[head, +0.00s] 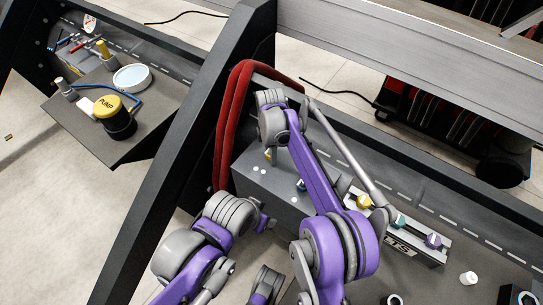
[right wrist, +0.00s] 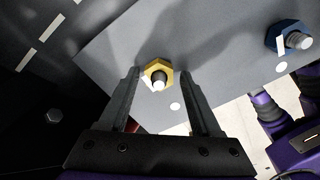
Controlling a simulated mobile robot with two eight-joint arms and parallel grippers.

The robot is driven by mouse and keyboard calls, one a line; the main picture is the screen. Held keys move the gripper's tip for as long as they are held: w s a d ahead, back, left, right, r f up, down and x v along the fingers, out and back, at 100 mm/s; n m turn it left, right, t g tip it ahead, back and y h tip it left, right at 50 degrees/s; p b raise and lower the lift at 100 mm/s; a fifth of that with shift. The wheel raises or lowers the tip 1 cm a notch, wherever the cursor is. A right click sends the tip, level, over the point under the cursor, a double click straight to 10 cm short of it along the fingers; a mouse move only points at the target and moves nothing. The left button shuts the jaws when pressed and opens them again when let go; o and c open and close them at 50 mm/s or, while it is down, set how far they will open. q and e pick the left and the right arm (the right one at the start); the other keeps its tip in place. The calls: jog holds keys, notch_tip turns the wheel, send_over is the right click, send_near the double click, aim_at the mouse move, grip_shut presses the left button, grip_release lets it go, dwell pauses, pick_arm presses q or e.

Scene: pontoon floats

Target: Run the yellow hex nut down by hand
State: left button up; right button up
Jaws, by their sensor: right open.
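The yellow hex nut (right wrist: 152,73) sits on a light-tipped stud on the grey block (right wrist: 215,50) in the right wrist view. It is small and partly hidden below my right wrist in the head view (head: 267,154). My right gripper (right wrist: 159,74) is open, with one finger on each side of the nut and a gap visible at both sides. Whether the nut is seated against the block cannot be told. My left arm (head: 205,240) is low in the head view, apart from the nut; its finger state cannot be made out.
A blue hex nut (right wrist: 286,36) sits on another stud of the block. A rack (head: 425,248) with yellow, teal and purple pieces stands to the right. Red hose (head: 232,115) hangs beside a dark upright. A yellow-topped pump (head: 113,115) stands on the left shelf.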

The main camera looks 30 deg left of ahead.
jog(key=shift+d+r+n, duration=0.1)
jog(key=shift+r+n, duration=0.05)
jog(key=shift+n, duration=0.65)
jog(key=shift+r, duration=0.15)
